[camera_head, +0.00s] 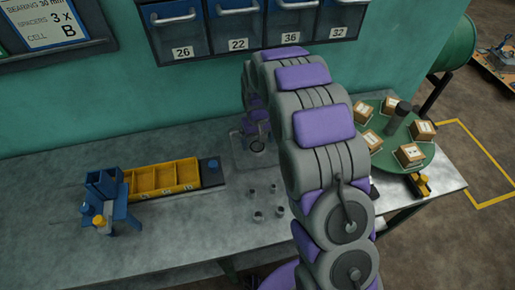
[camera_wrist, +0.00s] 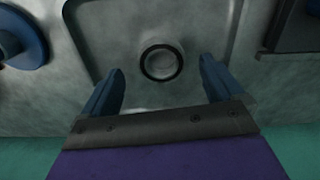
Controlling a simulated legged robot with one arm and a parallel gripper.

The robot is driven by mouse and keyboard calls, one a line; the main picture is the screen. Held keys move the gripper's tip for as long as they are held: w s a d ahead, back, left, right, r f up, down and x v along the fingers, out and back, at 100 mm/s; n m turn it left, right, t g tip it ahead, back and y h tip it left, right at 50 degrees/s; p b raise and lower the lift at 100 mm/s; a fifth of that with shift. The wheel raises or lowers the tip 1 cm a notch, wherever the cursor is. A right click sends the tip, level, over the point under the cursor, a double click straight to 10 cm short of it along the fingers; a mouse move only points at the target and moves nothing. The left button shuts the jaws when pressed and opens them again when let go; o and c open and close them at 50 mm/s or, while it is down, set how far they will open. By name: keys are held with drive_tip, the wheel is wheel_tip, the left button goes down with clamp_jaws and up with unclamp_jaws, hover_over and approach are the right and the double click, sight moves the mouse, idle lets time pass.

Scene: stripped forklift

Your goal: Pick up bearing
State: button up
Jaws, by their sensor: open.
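A dark-rimmed ring, which looks like the bearing (camera_wrist: 161,63), lies in a shallow grey tray (camera_wrist: 112,30) in the wrist view. My gripper (camera_wrist: 162,66) is open, with one blue finger on each side of the ring and a gap on both sides. Nothing is held. In the head view my gripper (camera_head: 256,132) is over the tray (camera_head: 240,160) at the back of the bench, and the ring (camera_head: 257,147) shows just below it. The height of the fingers above the ring is hard to tell.
Several small metal cylinders (camera_head: 258,216) stand on the bench in front of the tray. A yellow bin row (camera_head: 163,178) and blue fixture (camera_head: 105,190) are at left. A green turntable with boxes (camera_head: 395,160) is at right. Blue drawers (camera_head: 233,25) hang above.

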drive_tip(key=f, duration=0.3)
drive_tip(key=shift+a, duration=0.2)
drive_tip(key=shift+r, duration=0.1)
drive_tip(key=c, duration=0.9)
